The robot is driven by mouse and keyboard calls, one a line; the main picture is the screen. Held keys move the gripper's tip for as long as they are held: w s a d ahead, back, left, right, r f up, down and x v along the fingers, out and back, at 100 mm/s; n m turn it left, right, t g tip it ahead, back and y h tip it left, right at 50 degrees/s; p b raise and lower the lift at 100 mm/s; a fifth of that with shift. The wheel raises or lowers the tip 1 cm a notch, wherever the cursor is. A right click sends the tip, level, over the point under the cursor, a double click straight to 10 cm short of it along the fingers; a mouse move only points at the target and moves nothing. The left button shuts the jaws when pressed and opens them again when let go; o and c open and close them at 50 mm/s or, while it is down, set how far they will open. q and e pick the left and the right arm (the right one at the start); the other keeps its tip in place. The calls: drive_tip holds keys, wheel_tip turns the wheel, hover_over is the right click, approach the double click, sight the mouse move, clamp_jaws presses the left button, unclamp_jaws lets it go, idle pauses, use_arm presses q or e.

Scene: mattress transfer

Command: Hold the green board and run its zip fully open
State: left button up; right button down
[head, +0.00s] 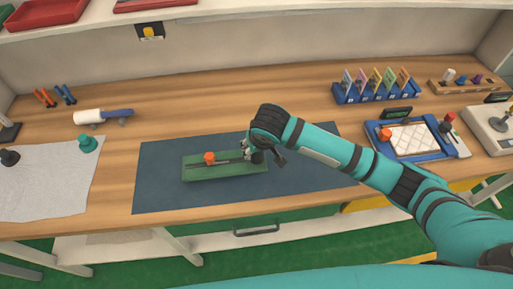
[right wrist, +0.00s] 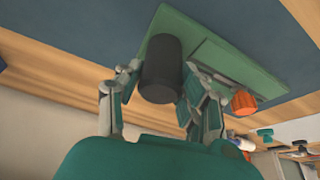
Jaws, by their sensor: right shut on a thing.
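The green board (head: 224,174) lies on the dark blue mat. A dark zip line runs along its top, with an orange knob (head: 209,157) left of the board's middle. A black upright post (head: 257,157) stands at the board's right end. My right gripper (head: 251,150) is at that end, with its fingers shut around the black post. In the right wrist view the post (right wrist: 162,70) sits between the two fingers, and the orange knob (right wrist: 243,102) stands apart from them. My left gripper is not in view.
The dark blue mat (head: 160,180) has free room around the board. A white-and-blue tool (head: 102,117) and a pale cloth (head: 45,190) lie to the left. A blue rack with coloured cards (head: 376,93) and a blue tray (head: 410,153) stand to the right.

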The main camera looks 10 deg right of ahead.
drive_tip(key=shift+f, duration=0.15)
drive_tip(key=shift+f+b, duration=0.9)
drive_tip(key=shift+f, duration=1.2)
